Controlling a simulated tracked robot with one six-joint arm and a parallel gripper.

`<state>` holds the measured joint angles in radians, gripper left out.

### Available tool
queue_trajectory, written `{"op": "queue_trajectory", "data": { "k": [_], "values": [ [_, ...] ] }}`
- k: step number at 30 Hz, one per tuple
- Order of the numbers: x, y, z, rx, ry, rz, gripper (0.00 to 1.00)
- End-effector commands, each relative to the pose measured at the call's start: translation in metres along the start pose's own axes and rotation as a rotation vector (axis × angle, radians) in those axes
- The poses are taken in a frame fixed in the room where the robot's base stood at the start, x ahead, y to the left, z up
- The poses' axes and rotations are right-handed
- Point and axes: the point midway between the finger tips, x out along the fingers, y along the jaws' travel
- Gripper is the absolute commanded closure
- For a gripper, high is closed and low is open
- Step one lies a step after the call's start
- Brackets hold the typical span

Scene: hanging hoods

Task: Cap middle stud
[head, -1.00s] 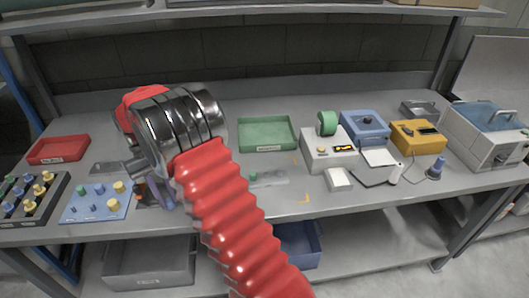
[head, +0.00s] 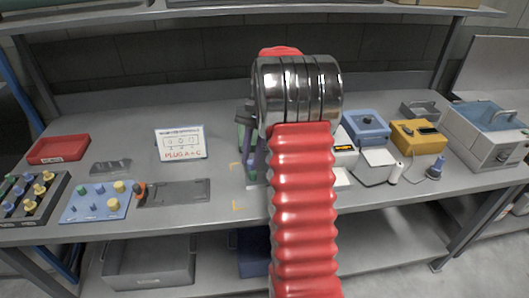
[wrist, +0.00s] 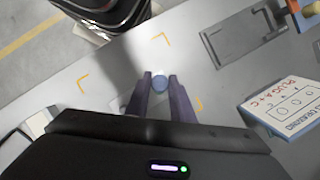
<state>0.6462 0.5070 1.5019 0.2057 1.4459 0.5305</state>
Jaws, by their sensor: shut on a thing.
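In the wrist view my gripper (wrist: 160,88) points down at the bench with its two purple fingers close together. The fingers lie inside the area framed by yellow corner marks (wrist: 83,82). The pale piece with studs under the fingers is mostly hidden, so I cannot tell whether the cap touches a stud. In the head view my gripper (head: 251,172) shows only partly, left of my red arm. A blue board (head: 95,210) holds several blue and yellow caps.
A grey clamp plate (head: 185,192) lies left of the marks. A black rack (head: 30,190) and red tray (head: 58,149) are at left; blue (head: 366,128) and yellow (head: 418,137) boxes stand right.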

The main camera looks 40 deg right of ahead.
Motion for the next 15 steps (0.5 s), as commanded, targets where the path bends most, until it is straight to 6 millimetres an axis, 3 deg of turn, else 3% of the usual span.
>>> {"op": "queue_trajectory", "data": {
  "k": [1, 6, 15],
  "values": [
    [-0.006, 0.011, -0.007, 0.102, 0.002, -0.042, 0.99],
    [-0.015, 0.03, -0.019, 0.424, 0.001, -0.17, 0.99],
    [-0.021, 0.039, -0.033, 0.924, -0.012, -0.367, 0.99]
  ]
}}
